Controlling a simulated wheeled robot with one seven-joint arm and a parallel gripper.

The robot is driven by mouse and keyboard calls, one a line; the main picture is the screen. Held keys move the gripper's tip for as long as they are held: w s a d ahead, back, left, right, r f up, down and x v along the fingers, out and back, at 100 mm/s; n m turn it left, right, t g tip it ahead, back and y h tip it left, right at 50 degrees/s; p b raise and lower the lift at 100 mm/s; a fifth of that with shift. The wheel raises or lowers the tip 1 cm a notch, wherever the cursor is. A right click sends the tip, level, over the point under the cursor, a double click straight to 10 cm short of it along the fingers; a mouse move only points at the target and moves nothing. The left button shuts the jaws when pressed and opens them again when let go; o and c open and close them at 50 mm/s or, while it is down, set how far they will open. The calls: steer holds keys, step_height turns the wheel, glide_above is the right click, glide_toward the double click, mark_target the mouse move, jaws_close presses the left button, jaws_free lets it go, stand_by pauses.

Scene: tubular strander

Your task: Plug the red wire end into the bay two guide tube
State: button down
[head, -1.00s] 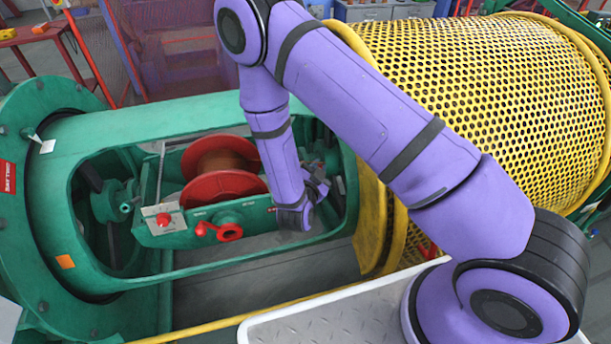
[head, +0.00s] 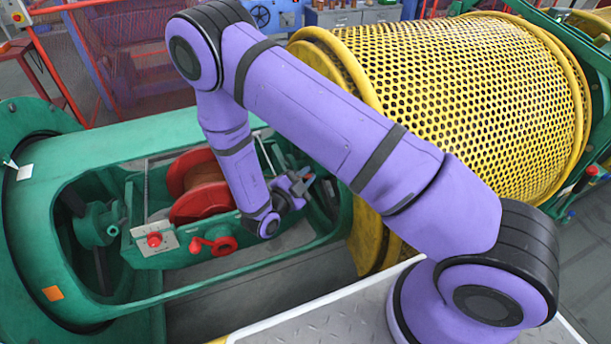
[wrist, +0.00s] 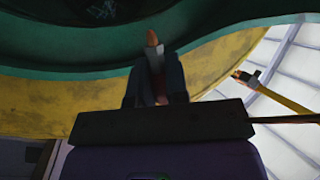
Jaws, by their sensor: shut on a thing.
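My gripper (head: 303,178) is at the right end of the open green cradle, beside the red spool (head: 196,185). In the wrist view my gripper (wrist: 155,88) is shut on a slim piece with an orange-red tip (wrist: 152,40), which I take to be the red wire end. The tip sticks out beyond the fingers and points at the green rim (wrist: 215,45). A dark opening (wrist: 85,15) lies behind that rim. I cannot tell whether the tip touches anything. I cannot make out the bay two guide tube in either view.
The yellow perforated guard (head: 470,100) stands right of the cradle, behind my arm. The green frame (head: 150,140) surrounds the cradle opening. A red handle (head: 213,243) and a plate with a red knob (head: 155,240) sit at its front. A yellow bar (wrist: 280,97) shows in the wrist view.

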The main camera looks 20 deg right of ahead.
steer(key=w+f, duration=0.4)
steer(key=shift+w, duration=0.3)
stand_by(0.3)
steer(key=shift+w+f, duration=0.65)
steer(key=shift+w, duration=0.2)
stand_by(1.8)
steer(key=c, duration=1)
jaws_free()
steer(key=shift+c, duration=0.2)
steer(key=v, duration=1)
steer(key=shift+s+a, duration=0.2)
steer(key=shift+a, duration=0.15)
